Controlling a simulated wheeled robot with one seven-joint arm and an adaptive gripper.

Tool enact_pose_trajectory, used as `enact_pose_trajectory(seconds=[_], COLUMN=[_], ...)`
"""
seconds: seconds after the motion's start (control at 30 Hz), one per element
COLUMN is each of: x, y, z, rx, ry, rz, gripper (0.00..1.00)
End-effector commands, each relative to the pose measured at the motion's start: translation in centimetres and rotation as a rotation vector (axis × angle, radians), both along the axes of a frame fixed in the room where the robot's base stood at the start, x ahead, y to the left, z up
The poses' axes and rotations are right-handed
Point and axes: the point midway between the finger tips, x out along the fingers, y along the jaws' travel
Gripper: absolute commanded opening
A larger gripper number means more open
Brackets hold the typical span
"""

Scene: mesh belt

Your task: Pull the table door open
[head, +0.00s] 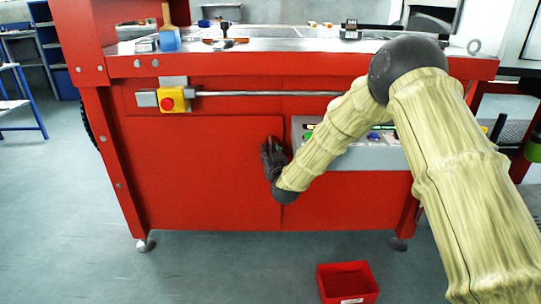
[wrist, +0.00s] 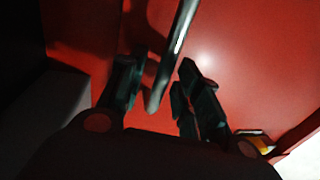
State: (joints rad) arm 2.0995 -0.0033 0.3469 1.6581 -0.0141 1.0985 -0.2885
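The table door is a flat red panel (head: 195,170) on the front of the red table, and it looks closed. My gripper (head: 268,150) is at the door's right edge, beside the grey control panel. In the wrist view my gripper (wrist: 155,92) has its two dark fingers apart, in front of a red surface. A shiny metal bar (wrist: 176,42), which looks like a handle, reaches down between the fingers. Gaps show on both sides of it. In the head view my gripper hides this bar.
A long metal rail (head: 265,94) runs above the door, with a yellow box and red button (head: 172,100) at its left. The grey control panel (head: 345,160) is partly behind my arm. A red bin (head: 347,283) stands on the floor.

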Motion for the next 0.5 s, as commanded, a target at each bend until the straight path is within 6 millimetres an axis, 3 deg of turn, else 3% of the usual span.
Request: enact_pose_trajectory(seconds=[0.33,0.5], x=[0.29,0.28], y=[0.07,0.07], z=[0.02,0.02], rx=[0.0,0.0], ry=[0.0,0.0], rz=[0.0,0.0], gripper=[0.33,0.02])
